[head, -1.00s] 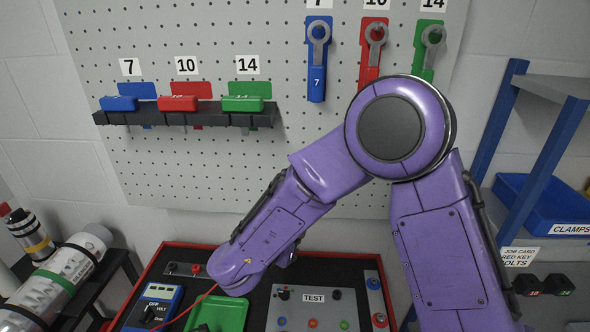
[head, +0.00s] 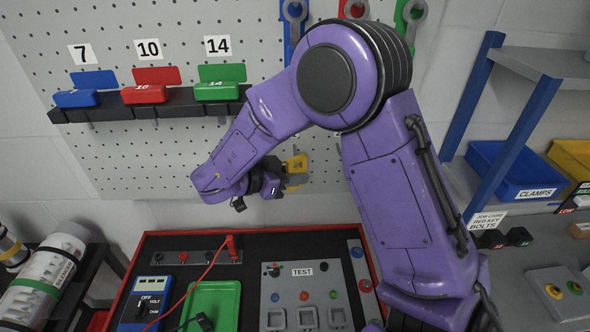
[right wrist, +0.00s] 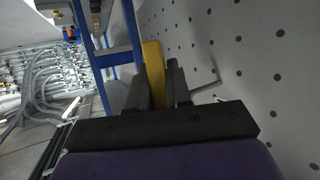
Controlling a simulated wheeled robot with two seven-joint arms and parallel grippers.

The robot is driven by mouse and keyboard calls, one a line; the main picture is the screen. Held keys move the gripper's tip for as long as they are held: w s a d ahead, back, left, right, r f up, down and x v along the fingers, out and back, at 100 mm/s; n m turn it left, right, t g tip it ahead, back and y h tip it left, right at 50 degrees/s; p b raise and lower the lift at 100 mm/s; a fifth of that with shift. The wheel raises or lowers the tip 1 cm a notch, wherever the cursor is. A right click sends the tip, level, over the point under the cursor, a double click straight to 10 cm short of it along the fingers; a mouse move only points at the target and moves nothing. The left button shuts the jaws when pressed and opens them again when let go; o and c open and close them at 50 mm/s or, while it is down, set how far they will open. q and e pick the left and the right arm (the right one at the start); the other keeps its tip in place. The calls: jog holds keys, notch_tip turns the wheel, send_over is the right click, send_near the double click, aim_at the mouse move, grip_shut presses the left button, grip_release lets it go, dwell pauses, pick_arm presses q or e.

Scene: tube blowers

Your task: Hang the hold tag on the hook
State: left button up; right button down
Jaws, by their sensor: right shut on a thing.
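My right gripper (head: 284,176) is shut on a yellow tag (head: 297,168) in front of the lower pegboard, right of the middle of the board. In the right wrist view the yellow tag (right wrist: 153,70) stands between the two dark fingers (right wrist: 158,88), with the pegboard close on the right. A thin grey bent rod (right wrist: 204,84), perhaps the hook, sticks out from the pegboard just right of the fingers. The tag appears apart from it. In the head view my right arm hides part of the board, and I cannot make out the hook there. My left gripper is not in view.
A black rack (head: 150,108) with blue, red and green blocks is on the pegboard (head: 130,165). A red-edged bench tray below holds a multimeter (head: 149,304), a green tray (head: 212,300) and a test panel (head: 304,288).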

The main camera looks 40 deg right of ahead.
jog(key=shift+w+d+f, duration=0.2)
jog(key=shift+w+d, duration=0.75)
jog(key=shift+w, duration=0.1)
jog(key=shift+w+d+f, duration=0.2)
jog(key=shift+w+d, duration=0.75)
jog(key=shift+w, duration=0.1)
jog(key=c, duration=1.2)
grip_release()
jog(key=shift+o, duration=1.2)
jog(key=shift+s+a+r, duration=0.1)
jog(key=shift+s, duration=0.05)
jog(key=shift+r, duration=0.1)
